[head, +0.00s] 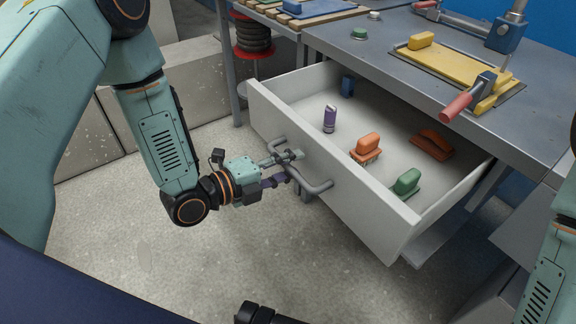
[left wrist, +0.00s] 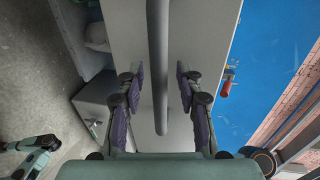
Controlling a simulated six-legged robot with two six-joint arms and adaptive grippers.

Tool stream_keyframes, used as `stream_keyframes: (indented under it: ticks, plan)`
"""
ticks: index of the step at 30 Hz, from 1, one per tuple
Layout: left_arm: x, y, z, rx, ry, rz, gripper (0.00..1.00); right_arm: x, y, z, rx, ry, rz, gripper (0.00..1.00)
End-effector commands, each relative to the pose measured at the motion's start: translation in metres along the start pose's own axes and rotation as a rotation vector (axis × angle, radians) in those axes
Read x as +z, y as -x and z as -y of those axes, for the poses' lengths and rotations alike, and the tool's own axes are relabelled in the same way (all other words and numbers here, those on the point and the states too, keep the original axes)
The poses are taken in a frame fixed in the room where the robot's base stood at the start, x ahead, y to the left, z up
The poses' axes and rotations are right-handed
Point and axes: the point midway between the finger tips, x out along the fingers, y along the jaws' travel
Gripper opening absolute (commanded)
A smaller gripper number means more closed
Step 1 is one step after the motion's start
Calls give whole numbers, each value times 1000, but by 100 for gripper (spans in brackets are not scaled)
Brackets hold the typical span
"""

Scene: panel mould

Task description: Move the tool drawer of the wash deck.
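The tool drawer (head: 335,185) is a pale grey box pulled well out from under the wash deck (head: 390,45). Its grey bar handle (head: 316,188) is on the front panel. My left gripper (head: 284,168) is at the handle in the head view. In the left wrist view, the handle bar (left wrist: 158,60) runs between the two spread fingers of the left gripper (left wrist: 160,88), with a gap on each side. A dark part at the bottom edge of the head view may belong to my right gripper; its fingers cannot be made out.
The drawer holds a purple bottle (head: 329,119), an orange brush (head: 366,147), a green brush (head: 406,183), a brown-orange item (head: 431,144) and a blue item (head: 347,85). A clamped yellow frame (head: 442,72) lies on the deck. The floor (head: 290,255) before the drawer is clear.

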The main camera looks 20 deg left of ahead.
Motion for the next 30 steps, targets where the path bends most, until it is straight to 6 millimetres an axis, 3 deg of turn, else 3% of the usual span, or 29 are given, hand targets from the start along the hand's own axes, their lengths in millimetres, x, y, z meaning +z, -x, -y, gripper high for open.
stream_keyframes:
  ticks: [14, 30]
  plan:
    - [0, 0, 0, 1, 1, 0, 0, 0, 0, 0, 0, 0, 0, 37]
    - [0, 0, 0, 0, 1, 0, 0, 0, 0, 0, 0, 0, 0, 37]
